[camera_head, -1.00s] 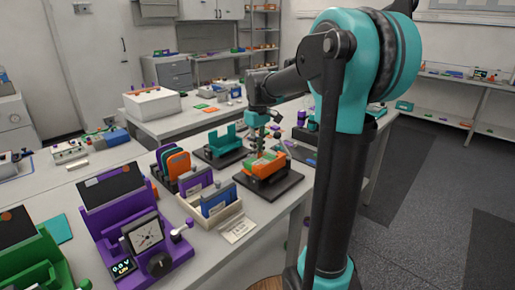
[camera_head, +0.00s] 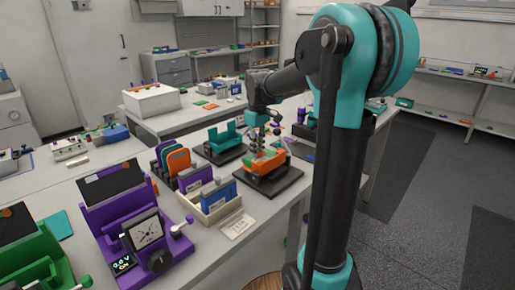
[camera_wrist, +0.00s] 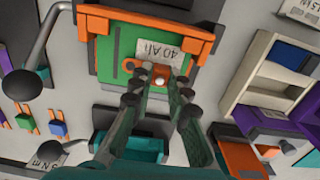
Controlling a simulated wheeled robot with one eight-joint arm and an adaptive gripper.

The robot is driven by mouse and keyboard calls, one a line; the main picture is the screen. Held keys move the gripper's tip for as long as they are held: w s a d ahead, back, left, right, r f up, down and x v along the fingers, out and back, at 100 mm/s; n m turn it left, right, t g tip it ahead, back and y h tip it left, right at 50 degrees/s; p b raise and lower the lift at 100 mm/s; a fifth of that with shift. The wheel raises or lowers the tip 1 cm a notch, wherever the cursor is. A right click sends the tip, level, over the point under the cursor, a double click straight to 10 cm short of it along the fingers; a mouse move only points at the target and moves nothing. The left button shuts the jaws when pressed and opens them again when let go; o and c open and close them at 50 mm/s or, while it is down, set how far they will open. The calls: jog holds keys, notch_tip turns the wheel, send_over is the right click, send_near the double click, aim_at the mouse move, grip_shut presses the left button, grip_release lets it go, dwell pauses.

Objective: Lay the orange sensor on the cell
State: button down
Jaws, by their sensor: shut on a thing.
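The cell (camera_wrist: 112,62) is a green-faced block with a white "40 Ah" label, seen from above in the wrist view. It sits in an orange holder (camera_wrist: 205,47) with a dark base. My gripper (camera_wrist: 159,80) is shut on the small orange sensor (camera_wrist: 144,69), in front of the label. The sensor overlaps the cell's near edge in the picture; whether it touches the cell, I cannot tell. The fingers hide part of the sensor. In the head view, my gripper (camera_head: 260,148) is low over the orange holder (camera_head: 264,165) on its black base.
A teal holder (camera_head: 222,137) stands behind and left of the orange one. A pale tray (camera_head: 217,213) with blue and purple plates and a purple meter (camera_head: 135,225) stand nearer. In the wrist view, small coloured clips (camera_wrist: 57,127) lie at left.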

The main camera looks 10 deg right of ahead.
jog(key=shift+f, duration=0.3)
dwell(0.5)
jog(key=c, duration=1.4)
grip_release()
jog(key=shift+o, duration=0.2)
jog(key=shift+r, duration=0.15)
notch_tip(320, 180, up, 12)
